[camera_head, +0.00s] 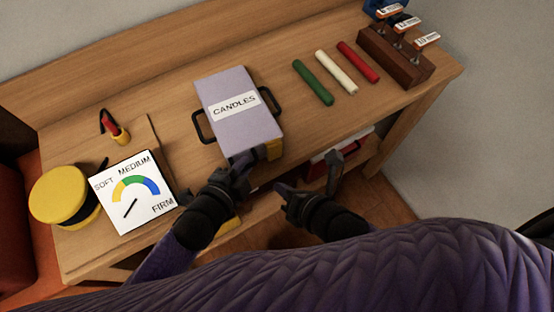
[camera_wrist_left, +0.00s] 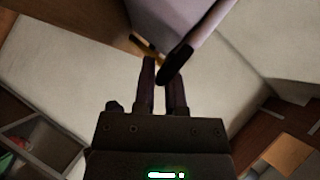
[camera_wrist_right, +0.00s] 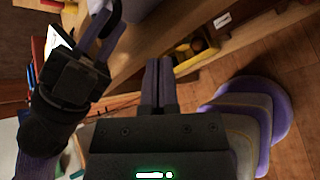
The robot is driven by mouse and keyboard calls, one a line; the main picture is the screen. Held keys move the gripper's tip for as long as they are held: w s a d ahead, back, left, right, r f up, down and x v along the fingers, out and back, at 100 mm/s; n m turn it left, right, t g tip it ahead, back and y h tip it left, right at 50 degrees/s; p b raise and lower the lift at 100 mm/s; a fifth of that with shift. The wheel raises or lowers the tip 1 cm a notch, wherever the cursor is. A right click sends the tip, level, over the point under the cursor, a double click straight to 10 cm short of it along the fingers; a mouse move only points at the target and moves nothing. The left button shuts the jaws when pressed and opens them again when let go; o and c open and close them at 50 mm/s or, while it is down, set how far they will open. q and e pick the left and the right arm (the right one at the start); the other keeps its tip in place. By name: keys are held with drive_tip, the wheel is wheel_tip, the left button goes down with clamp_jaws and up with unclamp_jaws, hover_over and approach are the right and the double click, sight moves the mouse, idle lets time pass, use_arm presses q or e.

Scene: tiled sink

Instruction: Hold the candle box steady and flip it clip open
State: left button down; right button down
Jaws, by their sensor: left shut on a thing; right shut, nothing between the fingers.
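The lavender candle box (camera_head: 238,112), labelled CANDLES, lies on the wooden bench with a black handle on each side. A yellow piece (camera_head: 273,149) shows at its front right; I cannot tell if it is part of the clip. My left gripper (camera_head: 240,162) is at the box's front edge, shut on a dark part there. In the left wrist view this dark part (camera_wrist_left: 176,63) is between or against the fingertips, below the lavender box (camera_wrist_left: 195,22). My right gripper (camera_head: 283,188) is shut and empty, in front of the bench edge, apart from the box.
Green (camera_head: 313,83), white (camera_head: 336,72) and red (camera_head: 358,62) candles lie right of the box. A wooden stand (camera_head: 395,55) is at far right. A firmness dial (camera_head: 134,194) and a yellow round container (camera_head: 62,194) are at left. An open space (camera_wrist_right: 185,55) with yellow things shows below the bench top.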

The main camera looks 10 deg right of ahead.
sight(275, 151)
drive_tip(key=s+d+r+n+g+h, duration=0.1)
drive_tip(key=s+d+r+n+h, duration=0.2)
drive_tip(key=n, duration=0.3)
drive_tip(key=shift+s+d+r, duration=0.3)
drive_tip(key=shift+s+r, duration=0.05)
drive_tip(key=shift+r, duration=0.4)
drive_tip(key=shift+h, duration=0.3)
drive_tip(key=x, duration=0.4)
drive_tip(key=w+r+x, duration=0.1)
drive_tip(key=x, duration=0.7)
drive_tip(key=shift+w+a+r, duration=0.2)
drive_tip(key=shift+w+a, duration=0.1)
drive_tip(key=shift+w, duration=0.45)
